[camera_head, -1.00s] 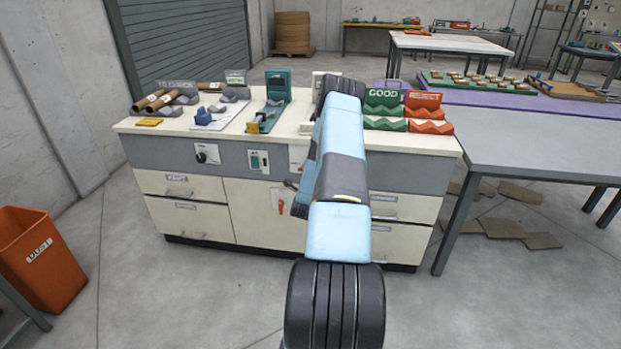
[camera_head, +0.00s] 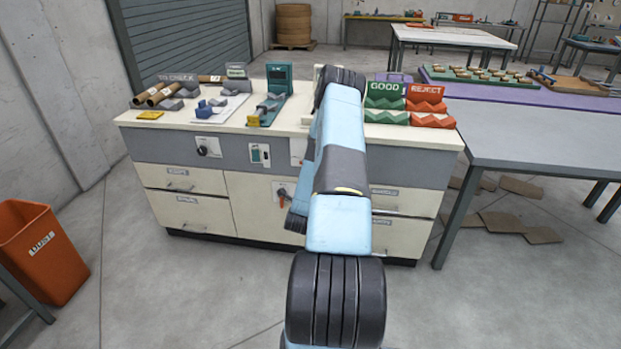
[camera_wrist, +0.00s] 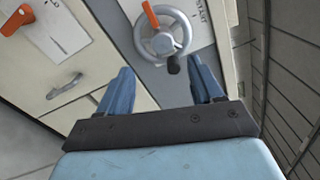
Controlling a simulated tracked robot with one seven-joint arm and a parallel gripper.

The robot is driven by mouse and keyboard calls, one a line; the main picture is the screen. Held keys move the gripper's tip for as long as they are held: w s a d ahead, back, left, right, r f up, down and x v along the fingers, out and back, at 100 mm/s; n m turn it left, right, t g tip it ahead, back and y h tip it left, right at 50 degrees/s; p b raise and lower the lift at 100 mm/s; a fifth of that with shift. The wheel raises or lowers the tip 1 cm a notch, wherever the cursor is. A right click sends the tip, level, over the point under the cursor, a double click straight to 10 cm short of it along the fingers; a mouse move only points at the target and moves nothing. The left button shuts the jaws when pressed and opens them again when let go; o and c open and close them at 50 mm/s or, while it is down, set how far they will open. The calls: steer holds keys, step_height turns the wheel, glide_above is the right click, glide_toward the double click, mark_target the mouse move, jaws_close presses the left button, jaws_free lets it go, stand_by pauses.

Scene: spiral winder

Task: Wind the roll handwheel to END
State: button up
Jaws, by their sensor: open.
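The roll handwheel shows in the wrist view as a light grey ring wheel (camera_wrist: 179,25) on a cabinet front panel. It has a dark knob at its lower rim and an orange pointer (camera_wrist: 151,13) at its upper left. A plate with partly cut-off lettering lies to its right. My gripper (camera_wrist: 168,80) is open and empty, its two blue fingers apart below the wheel in the picture. The wheel's knob lies between the finger directions, apart from both. In the head view my arm hides the handwheel.
The bench (camera_head: 215,151) carries cardboard tubes, a teal device (camera_head: 279,78) and the GOOD (camera_head: 385,99) and REJECT (camera_head: 425,104) racks. An orange switch (camera_wrist: 16,20) and a drawer handle (camera_wrist: 64,87) lie left of the wheel in the wrist view. An orange bin (camera_head: 40,254) stands at the left.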

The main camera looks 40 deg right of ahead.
steer(key=shift+v, duration=1.75)
steer(key=w+a+r+n+t+y, duration=0.1)
steer(key=w+a+r+n+y, duration=0.3)
steer(key=r, duration=0.4)
steer(key=w+a+r+n+t+y, duration=0.1)
steer(key=w+a+r+n+y, duration=0.15)
steer(key=w+r+n, duration=0.45)
steer(key=s+a+r+n+g+y, duration=0.1)
steer(key=a+r+n+y, duration=0.15)
steer(key=a+r, duration=0.5)
steer(key=s+a+r+n+g+y, duration=0.1)
steer(key=s+a+r+n, duration=0.1)
steer(key=a+r+n, duration=0.35)
steer(key=s+a+r+n+g+y, duration=0.3)
steer(key=s+a+r+n, duration=0.2)
steer(key=s+a+r, duration=0.75)
steer(key=s+a+r+n+g, duration=0.1)
steer(key=s+a+r+n, duration=0.1)
steer(key=s, duration=0.9)
steer(key=s+a+r+n+g, duration=0.2)
steer(key=s+n, duration=0.3)
steer(key=s, duration=0.6)
steer(key=shift+s+r+y, duration=0.3)
steer(key=shift+r+y, duration=0.1)
steer(key=shift+r, duration=0.25)
